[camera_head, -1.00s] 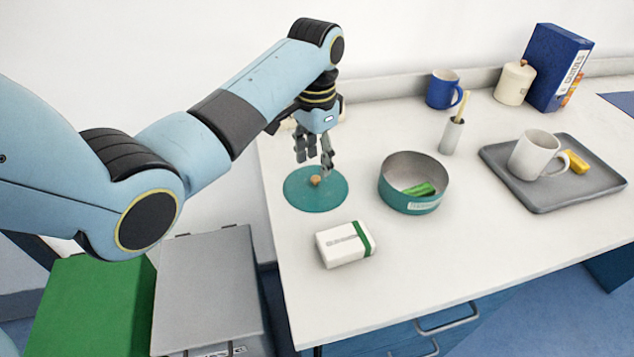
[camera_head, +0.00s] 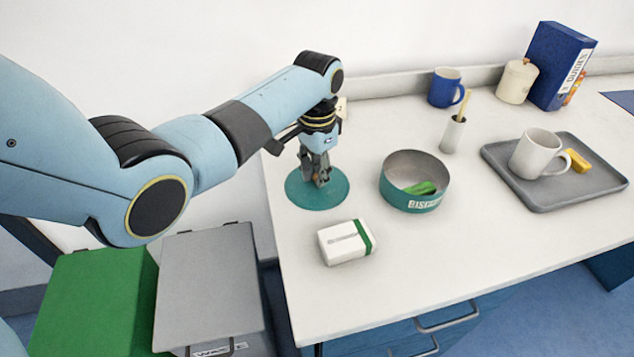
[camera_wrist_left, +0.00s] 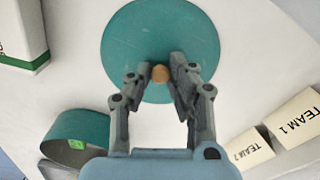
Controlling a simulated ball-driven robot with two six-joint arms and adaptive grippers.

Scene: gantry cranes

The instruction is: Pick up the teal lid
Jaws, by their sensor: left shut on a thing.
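The round teal lid (camera_head: 316,198) lies flat on the table at the left of the head view, with my left gripper (camera_head: 321,181) right above its middle. In the left wrist view the lid (camera_wrist_left: 140,38) shows its round wooden knob (camera_wrist_left: 160,74) between the two fingertips of my left gripper (camera_wrist_left: 161,78). The left gripper is shut on the knob. The lid appears to rest on the table. My right gripper is not in view.
A white box with a green band (camera_head: 345,242) lies in front. A grey tray (camera_head: 535,196) with a white mug (camera_head: 536,155) is at the right. Name cards (camera_wrist_left: 293,118) stand nearby.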

